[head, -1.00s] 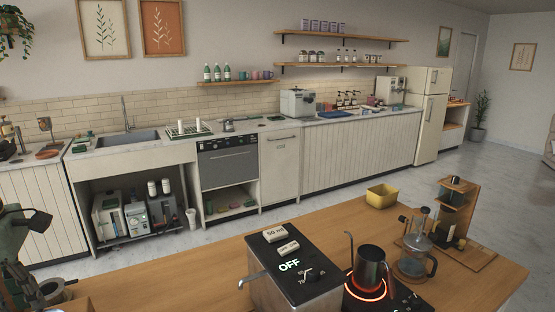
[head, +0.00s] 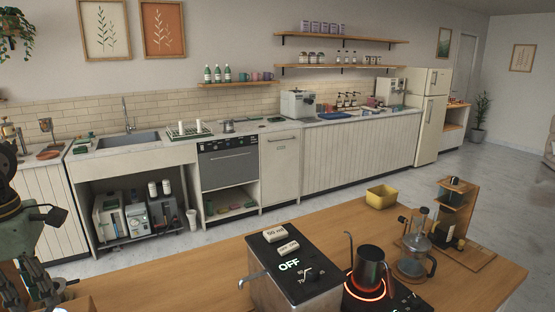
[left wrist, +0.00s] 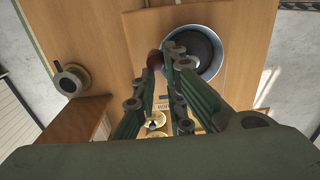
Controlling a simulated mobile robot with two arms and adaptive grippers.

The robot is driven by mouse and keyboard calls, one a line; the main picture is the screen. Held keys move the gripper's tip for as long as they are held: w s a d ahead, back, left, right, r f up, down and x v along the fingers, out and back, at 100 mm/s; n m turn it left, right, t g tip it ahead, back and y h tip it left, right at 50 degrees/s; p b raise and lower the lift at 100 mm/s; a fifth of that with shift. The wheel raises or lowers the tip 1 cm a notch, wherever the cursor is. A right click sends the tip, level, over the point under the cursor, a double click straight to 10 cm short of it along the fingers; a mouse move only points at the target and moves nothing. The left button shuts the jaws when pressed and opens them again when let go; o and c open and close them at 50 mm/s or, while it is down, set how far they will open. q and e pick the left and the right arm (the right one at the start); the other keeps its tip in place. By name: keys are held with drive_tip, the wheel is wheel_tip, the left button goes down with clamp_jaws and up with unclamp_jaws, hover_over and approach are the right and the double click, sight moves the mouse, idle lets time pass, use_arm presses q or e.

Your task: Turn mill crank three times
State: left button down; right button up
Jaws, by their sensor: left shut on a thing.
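In the left wrist view, my left gripper (left wrist: 165,58) has its green fingers closed around a small brown knob (left wrist: 154,61), which I take to be the mill crank's handle. The knob sits beside a round dark bowl-like top (left wrist: 192,52), apparently the mill's; the crank arm itself is hidden. In the head view, my left gripper (head: 42,290) points down at the lower left edge, and the mill is mostly out of frame or hidden there. My right gripper is not in view.
A small round metal cup (left wrist: 70,79) and a wooden box (left wrist: 75,125) stand left of the gripper in the left wrist view.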

use_arm(q)
drive_tip(key=shift+w+r, duration=0.1)
drive_tip(key=shift+w, duration=0.2)
drive_tip(key=shift+w+d, duration=0.45)
drive_tip(key=shift+d, duration=0.3)
drive_tip(key=shift+w+d, duration=0.2)
drive_tip(key=shift+w, duration=0.15)
drive_tip(key=shift+w+f, duration=0.3)
drive_tip(key=shift+s+r, duration=0.1)
drive_tip(key=shift+s, duration=0.3)
drive_tip(key=shift+s+d+b, duration=0.15)
drive_tip(key=shift+s+b, duration=0.05)
drive_tip(key=shift+b, duration=0.1)
drive_tip(key=shift+s+d, duration=0.35)
drive_tip(key=shift+d, duration=0.35)
drive_tip(key=shift+s, duration=0.15)
